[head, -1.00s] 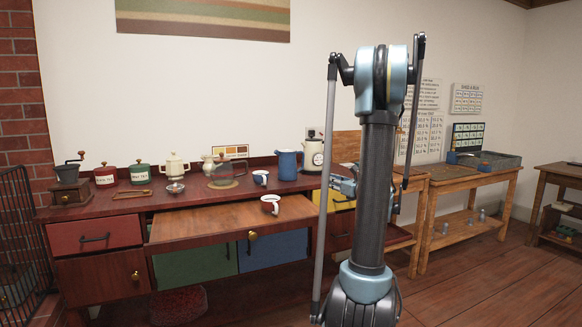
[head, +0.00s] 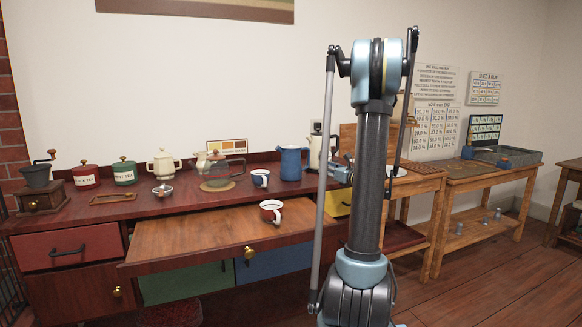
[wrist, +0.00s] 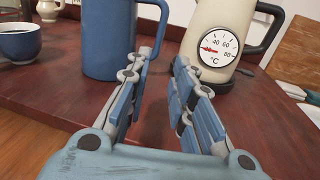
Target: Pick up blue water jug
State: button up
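The blue water jug (head: 291,164) stands upright on the red-brown cabinet top, near its back right part. In the wrist view the jug (wrist: 108,42) is just beyond my gripper and left of centre, with its top cut off and its handle on the right. My gripper (wrist: 164,58) is open and empty, its two blue-padded fingers apart. The left finger overlaps the jug's lower right side in the picture; I cannot tell whether they touch. In the head view my gripper (head: 340,172) is partly hidden behind my arm.
A cream kettle with a temperature dial (wrist: 218,48) stands close on the jug's right. A blue mug (head: 260,178) is on its left, with a glass teapot (head: 217,172) beyond.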

aim_at(309, 162)
jog(key=x, duration=1.3)
jog(key=shift+s+a, duration=0.1)
jog(key=shift+a, duration=0.05)
grip_shut()
